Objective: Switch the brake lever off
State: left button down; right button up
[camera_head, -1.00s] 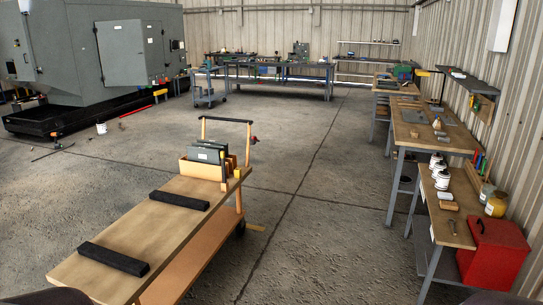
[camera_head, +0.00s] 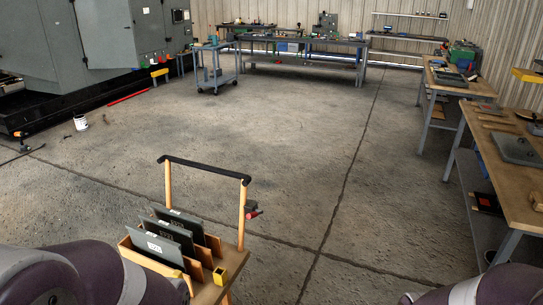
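The trolley's handle (camera_head: 205,168) is a black bar on two wooden posts, at the lower middle of the head view. A small dark lever with a red part (camera_head: 253,212) sticks out to the right of the right post; I take it for the brake lever. Its exact setting is too small to tell. The trolley's wooden box (camera_head: 150,262) holds upright dark grey panels (camera_head: 165,248) with white labels. My arm links show at the lower left and lower right corners. Neither gripper is in view.
A small yellow block (camera_head: 220,276) sits at the trolley's near right corner. A workbench (camera_head: 500,165) stands along the right side. The floor beyond the handle is clear.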

aim_at(252, 214)
jog(key=i+l, duration=0.1)
jog(key=i, duration=1.55)
jog(key=j+u, duration=0.05)
jog(key=j, duration=0.05)
